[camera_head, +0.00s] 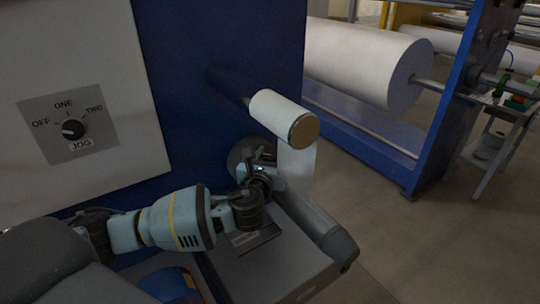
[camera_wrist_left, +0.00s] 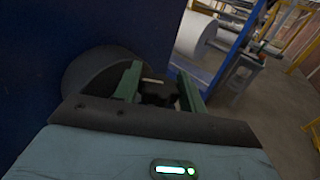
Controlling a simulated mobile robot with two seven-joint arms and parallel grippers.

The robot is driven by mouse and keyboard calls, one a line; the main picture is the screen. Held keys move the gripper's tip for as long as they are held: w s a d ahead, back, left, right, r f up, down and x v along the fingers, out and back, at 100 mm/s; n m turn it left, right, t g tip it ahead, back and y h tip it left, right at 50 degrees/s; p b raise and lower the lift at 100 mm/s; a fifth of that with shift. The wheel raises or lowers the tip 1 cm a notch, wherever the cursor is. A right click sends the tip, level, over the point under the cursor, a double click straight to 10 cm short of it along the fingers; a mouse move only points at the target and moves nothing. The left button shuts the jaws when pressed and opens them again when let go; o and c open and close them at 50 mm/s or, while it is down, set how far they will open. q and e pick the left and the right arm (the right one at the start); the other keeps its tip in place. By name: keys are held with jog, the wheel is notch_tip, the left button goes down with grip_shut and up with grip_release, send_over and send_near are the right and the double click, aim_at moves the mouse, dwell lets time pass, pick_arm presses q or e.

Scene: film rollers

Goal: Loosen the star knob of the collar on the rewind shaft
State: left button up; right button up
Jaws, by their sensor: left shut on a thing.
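My left gripper (camera_head: 262,172) reaches in from the left, up against a dark round collar (camera_head: 238,158) by the blue machine wall, below the small white roll. In the left wrist view the gripper (camera_wrist_left: 160,92) has its two green fingers on either side of a small dark knob (camera_wrist_left: 158,92). It is shut on this knob, whose star shape is hard to make out. The collar also shows in the left wrist view as a grey-black disc (camera_wrist_left: 92,68) to the left of the fingers. The rewind shaft behind the collar is hidden. My right gripper is not in view.
A small white roll (camera_head: 278,114) juts from the blue wall (camera_head: 225,40) above the gripper, with a white web (camera_head: 298,170) hanging below. A grey cover (camera_head: 275,262) lies under the arm. A jog switch (camera_head: 72,129) is at left. Open floor (camera_head: 430,240) lies right.

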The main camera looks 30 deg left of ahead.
pick_arm(q)
jog(key=shift+n+g+y, duration=0.5)
jog(key=shift+n+y, duration=0.6)
jog(key=shift+y, duration=0.5)
jog(key=shift+r, duration=0.1)
jog(key=o, duration=1)
jog(key=shift+v, duration=3.9)
jog(key=shift+d, duration=0.1)
